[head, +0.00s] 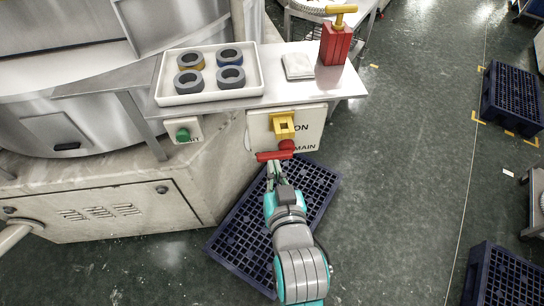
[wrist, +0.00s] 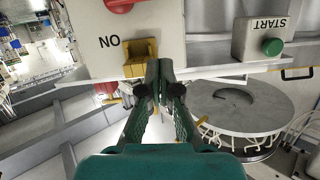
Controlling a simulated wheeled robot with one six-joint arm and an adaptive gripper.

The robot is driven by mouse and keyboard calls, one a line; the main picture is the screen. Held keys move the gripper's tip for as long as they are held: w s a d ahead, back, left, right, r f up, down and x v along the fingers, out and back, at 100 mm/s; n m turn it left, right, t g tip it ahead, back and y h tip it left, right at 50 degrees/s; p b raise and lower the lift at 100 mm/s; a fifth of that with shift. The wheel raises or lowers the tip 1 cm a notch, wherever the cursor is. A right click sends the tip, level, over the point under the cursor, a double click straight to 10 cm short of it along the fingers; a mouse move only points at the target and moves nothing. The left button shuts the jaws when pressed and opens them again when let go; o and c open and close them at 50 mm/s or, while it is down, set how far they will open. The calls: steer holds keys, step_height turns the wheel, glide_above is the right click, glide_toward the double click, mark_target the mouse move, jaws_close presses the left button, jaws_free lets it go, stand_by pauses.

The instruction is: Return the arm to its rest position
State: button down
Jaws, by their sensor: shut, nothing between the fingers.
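My gripper (head: 271,166) is in front of the switch panel (head: 258,130) marked ON and MAIN, just below its red switch handle (head: 274,155). In the wrist view my gripper (wrist: 158,68) has its fingertips together with nothing between them, close to the yellow bracket (wrist: 139,52) of the panel. The red part (wrist: 122,5) shows at the top edge there. I cannot tell whether the fingertips touch the panel. My arm reaches forward and up from the bottom of the head view.
A steel shelf (head: 352,84) above the panel holds a white tray (head: 262,90) of several grey rings, a white cloth (head: 298,66) and a red block (head: 335,45) with a yellow handle. A green button (head: 183,135) is left. A dark pallet (head: 235,250) lies below my arm.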

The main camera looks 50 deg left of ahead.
steer(key=shift+v, duration=0.8)
steer(key=s+d+f+m+t+h, duration=0.15)
steer(key=d+f, duration=0.25)
steer(key=d, duration=0.5)
steer(key=d+f+m+t+h, duration=0.2)
steer(key=d+f, duration=0.2)
steer(key=d, duration=0.5)
steer(key=s+d+f+m+t+h, duration=0.1)
steer(key=d+f+m+h, duration=0.1)
steer(key=d+f, duration=0.5)
steer(key=s+d+r+m+h, duration=0.2)
steer(key=s+d+h, duration=0.1)
steer(key=s+d, duration=0.5)
steer(key=s+d+r+m+t+h, duration=0.1)
steer(key=s+d+h, duration=0.3)
steer(key=s+d, duration=0.4)
steer(key=shift+s+d+r+m, duration=0.2)
steer(key=shift+s+r+m, duration=0.2)
steer(key=shift+s+m, duration=0.4)
